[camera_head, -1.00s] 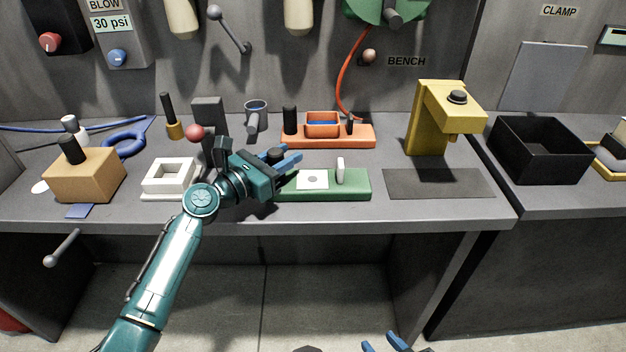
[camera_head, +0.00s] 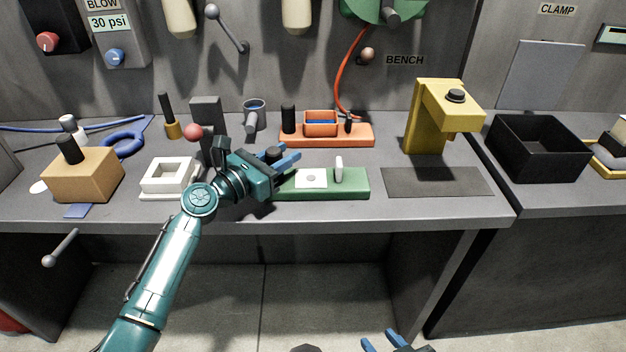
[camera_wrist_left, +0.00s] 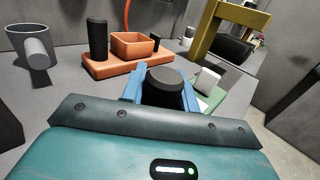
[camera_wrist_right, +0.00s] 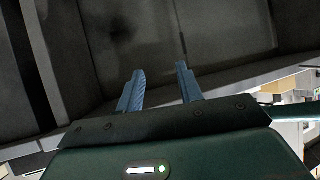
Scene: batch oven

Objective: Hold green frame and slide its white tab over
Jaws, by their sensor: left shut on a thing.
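The green frame (camera_head: 330,188) lies flat near the front edge of the bench. A white plate with a small round mark (camera_head: 311,179) is on its top, and a white upright tab (camera_head: 339,169) stands to the right of that plate. My left gripper (camera_head: 285,157) is at the frame's left end, shut on its black knob, which shows between the blue fingers in the left wrist view (camera_wrist_left: 165,86). Part of the frame's left end is hidden by the gripper. My right gripper (camera_head: 382,342) is low in front of the bench, open and empty, its fingers apart in the right wrist view (camera_wrist_right: 159,88).
An orange fixture (camera_head: 350,138) stands behind the green frame. A white square block (camera_head: 170,177) is left of my left gripper. A yellow press (camera_head: 427,115) stands to the right, behind a dark mat (camera_head: 436,182). A black bin (camera_head: 540,149) is further right.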

